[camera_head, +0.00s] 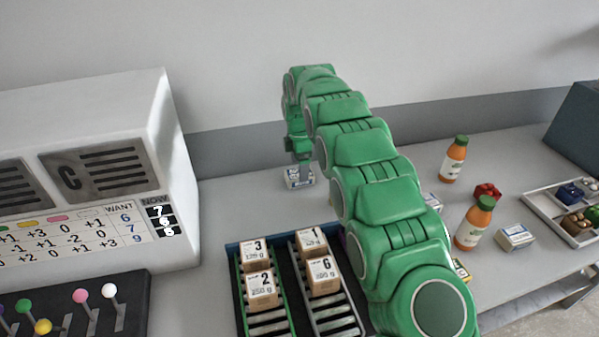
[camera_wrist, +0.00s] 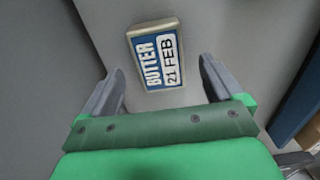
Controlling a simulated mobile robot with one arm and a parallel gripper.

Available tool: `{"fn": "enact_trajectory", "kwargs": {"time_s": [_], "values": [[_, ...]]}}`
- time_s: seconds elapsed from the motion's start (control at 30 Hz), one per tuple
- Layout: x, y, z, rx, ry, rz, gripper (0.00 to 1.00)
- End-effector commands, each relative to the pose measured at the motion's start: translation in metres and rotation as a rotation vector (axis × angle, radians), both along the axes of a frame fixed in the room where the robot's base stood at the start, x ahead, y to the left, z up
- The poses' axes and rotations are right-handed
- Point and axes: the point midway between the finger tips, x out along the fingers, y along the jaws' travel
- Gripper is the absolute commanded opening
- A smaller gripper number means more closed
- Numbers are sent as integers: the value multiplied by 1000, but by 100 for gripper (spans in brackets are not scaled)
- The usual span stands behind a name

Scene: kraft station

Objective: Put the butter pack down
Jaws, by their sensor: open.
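The butter pack (camera_wrist: 157,57) is blue and white with a pale edge, and reads "BUTTER" and "21 FEB" in the wrist view. It lies label up on the grey surface. In the head view the butter pack (camera_head: 299,178) sits near the back of the counter, just under the end of my green arm. My gripper (camera_wrist: 158,78) is open, with one dark finger on either side of the pack's near end and a gap to each. In the head view my gripper (camera_head: 299,160) is small and partly hidden by the arm.
Rails with numbered boxes (camera_head: 262,289) stand in front. A white machine (camera_head: 165,130) stands at left, with coloured levers (camera_head: 80,296) before it. Orange bottles (camera_head: 454,160), another small pack (camera_head: 515,237) and a tray (camera_head: 560,222) are at right. The counter left of the butter is clear.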

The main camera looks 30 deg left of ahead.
Motion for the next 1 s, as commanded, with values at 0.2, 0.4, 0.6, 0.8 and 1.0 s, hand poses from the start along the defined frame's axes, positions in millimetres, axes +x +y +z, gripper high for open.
{"fn": "enact_trajectory", "kwargs": {"time_s": [0.2, 0.4, 0.6, 0.8, 1.0], "values": [[2, 0, 41, 3, -4, 0, 94], [1, 1, 66, 4, -4, 1, 94], [1, 0, 78, 0, 0, -1, 94], [1, 0, 82, 1, -1, -1, 94], [1, -1, 83, 1, -1, -3, 94]]}}
